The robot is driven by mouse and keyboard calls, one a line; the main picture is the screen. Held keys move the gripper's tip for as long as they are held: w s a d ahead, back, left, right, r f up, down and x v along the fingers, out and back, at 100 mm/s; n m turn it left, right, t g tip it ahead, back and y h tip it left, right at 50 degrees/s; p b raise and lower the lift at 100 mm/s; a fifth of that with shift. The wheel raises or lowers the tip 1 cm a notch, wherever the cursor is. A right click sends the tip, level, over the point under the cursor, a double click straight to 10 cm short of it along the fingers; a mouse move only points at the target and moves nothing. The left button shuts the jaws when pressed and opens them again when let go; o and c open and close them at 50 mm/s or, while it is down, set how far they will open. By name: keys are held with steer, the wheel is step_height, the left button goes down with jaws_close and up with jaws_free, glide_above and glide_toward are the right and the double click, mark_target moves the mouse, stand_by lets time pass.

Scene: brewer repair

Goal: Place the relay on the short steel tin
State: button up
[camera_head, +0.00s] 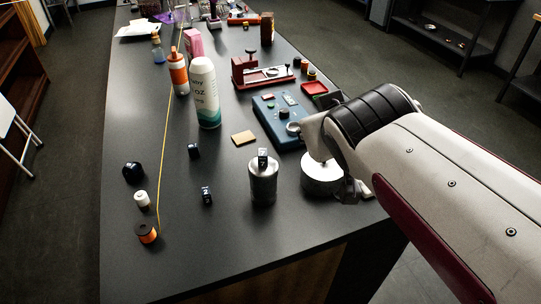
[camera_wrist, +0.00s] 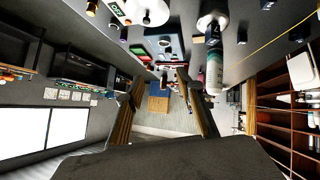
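Several small dark blocks with white marks show in the head view. One sits on top of the tall steel tin (camera_head: 263,184), and I take this block (camera_head: 262,156) for the relay. The short steel tin (camera_head: 318,184) stands to its right, with a pale top partly hidden by my arm. My gripper (camera_head: 347,188) is at the short tin's right side, mostly hidden behind my wrist. Whether its fingers touch the tin or hold anything cannot be told.
Two similar dark blocks (camera_head: 194,151) and (camera_head: 207,196) lie left of the tall tin. A tan pad (camera_head: 243,138), a blue box (camera_head: 277,121) and a white-green bottle (camera_head: 205,92) stand behind. An orange spool (camera_head: 147,233) is front left. The table's front middle is clear.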

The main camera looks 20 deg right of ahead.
steer(key=s+a+f+g+y, duration=0.3)
steer(key=s+a+f, duration=0.6)
steer(key=s, duration=0.4)
steer(key=shift+s+a+g+y, duration=0.25)
steer(key=shift+a+g+y, duration=0.2)
steer(key=shift+g, duration=0.15)
